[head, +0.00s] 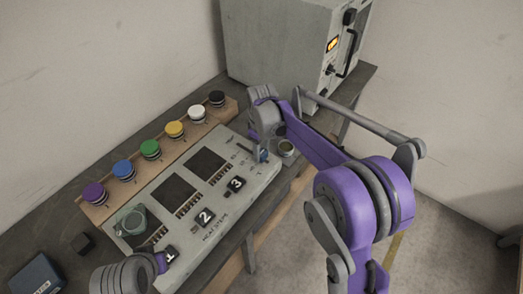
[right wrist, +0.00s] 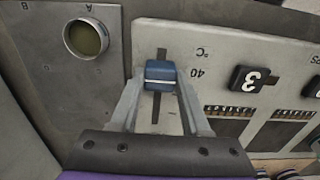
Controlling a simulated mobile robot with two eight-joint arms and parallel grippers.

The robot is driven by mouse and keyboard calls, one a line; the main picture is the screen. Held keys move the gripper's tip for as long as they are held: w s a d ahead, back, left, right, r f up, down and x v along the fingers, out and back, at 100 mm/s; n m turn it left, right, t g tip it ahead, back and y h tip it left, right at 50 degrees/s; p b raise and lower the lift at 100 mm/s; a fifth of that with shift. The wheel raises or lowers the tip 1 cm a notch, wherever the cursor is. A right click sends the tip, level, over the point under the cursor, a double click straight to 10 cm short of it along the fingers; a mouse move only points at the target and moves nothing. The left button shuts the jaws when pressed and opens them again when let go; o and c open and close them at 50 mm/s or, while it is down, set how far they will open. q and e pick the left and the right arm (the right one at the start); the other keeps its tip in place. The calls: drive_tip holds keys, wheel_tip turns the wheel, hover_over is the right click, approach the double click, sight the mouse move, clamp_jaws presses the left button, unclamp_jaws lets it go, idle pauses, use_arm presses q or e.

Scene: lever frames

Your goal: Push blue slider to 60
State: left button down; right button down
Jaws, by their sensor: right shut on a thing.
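The blue slider (right wrist: 160,75) is a small blue knob with a white line, sitting in a dark straight slot on the pale console panel. A "40" and a "°C" mark stand beside the slot in the right wrist view; no 60 mark can be read. My right gripper (right wrist: 160,92) is shut on the blue slider, one finger on each side. In the head view my right gripper (head: 260,146) is at the console's far right end, partly covering the slider (head: 264,156). My left arm shows at the lower left, but its fingertips cannot be made out.
The console (head: 232,205) carries black numbered switches and dark screens. Several coloured buttons stand on a wooden strip (head: 228,108) behind it. A grey box (head: 275,45) stands at the back. A round cup-like port (right wrist: 87,38) lies beside the slider.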

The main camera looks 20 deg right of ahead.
drive_tip(key=w+a, duration=0.2)
drive_tip(key=w, duration=0.1)
drive_tip(key=shift+w+a, duration=0.15)
drive_tip(key=shift+a, duration=0.1)
drive_tip(key=shift+c, duration=1.8)
unclamp_jaws()
wheel_tip(320, 180, up, 11)
drive_tip(key=shift+p, duration=0.4)
drive_tip(key=shift+f, duration=0.1)
